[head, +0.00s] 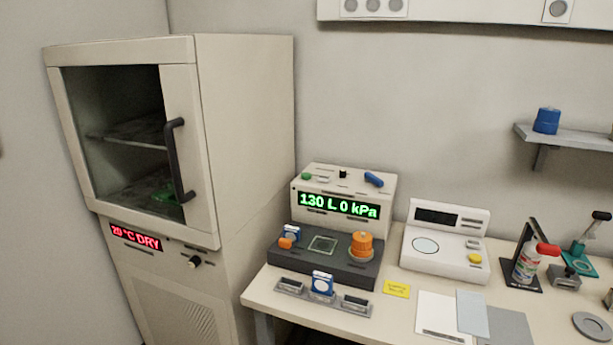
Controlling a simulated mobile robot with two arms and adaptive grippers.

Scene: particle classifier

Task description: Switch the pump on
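A beige instrument box (313,181) stands at the left end of the bench. Its green display (339,205) reads "130 L 0 kPa". On its top are a green button (306,176), a small black knob (343,173) and a blue lever (374,179) lying tilted at the right. Its dark base (346,271) carries an orange knob-like part (361,246), a square glass window (322,244) and a small orange piece (286,243). No control is legibly marked as the pump switch. Neither of my grippers is in view.
A drying cabinet (249,120) with a closed glass door and black handle (179,160) stands left. A holder with a blue-white cassette (322,284) and a yellow note (396,289) lie in front. A white scale (446,243) stands right; a bottle (526,264) is farther right.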

